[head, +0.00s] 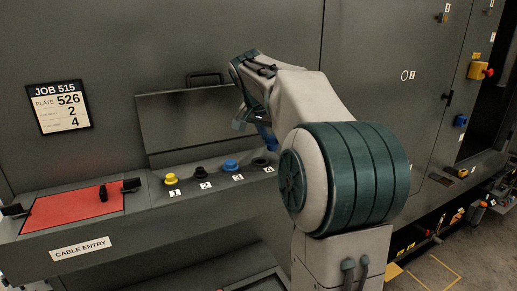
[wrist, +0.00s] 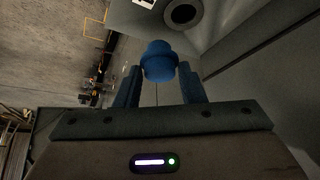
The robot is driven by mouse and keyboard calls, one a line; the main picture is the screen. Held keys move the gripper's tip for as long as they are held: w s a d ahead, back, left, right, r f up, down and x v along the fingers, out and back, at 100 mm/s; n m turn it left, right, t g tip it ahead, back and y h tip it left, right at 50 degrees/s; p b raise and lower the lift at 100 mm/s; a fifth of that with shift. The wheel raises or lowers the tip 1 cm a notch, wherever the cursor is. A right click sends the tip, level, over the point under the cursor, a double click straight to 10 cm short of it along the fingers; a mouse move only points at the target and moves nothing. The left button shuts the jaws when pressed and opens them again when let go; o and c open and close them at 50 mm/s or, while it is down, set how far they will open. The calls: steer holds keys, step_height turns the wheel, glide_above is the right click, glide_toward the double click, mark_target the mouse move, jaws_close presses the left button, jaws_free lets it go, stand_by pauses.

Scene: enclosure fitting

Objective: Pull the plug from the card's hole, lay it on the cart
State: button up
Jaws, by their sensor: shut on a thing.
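My gripper (wrist: 159,76) is shut on a blue plug (wrist: 157,58), which sits between the fingertips in the wrist view. The plug is out in the air, apart from a dark round hole (wrist: 183,13) in the ledge. In the head view the hole marked 4 (head: 262,162) is an empty dark ring just below my gripper, which is partly hidden by my arm. The card (head: 59,108) on the wall reads JOB 515, plate 526, then 2 and 4. I cannot make out the cart for certain; a tray-like edge (head: 257,281) shows at the bottom.
A red plate (head: 75,209) with black clamps lies at left.

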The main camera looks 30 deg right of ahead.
steer(key=s+d+r+p, duration=0.2)
steer(key=s+r, duration=0.1)
steer(key=r, duration=0.3)
steer(key=s+d+r+p, duration=0.3)
steer(key=r, duration=0.3)
steer(key=shift+d, duration=0.25)
steer(key=shift+f, duration=0.1)
stand_by(0.4)
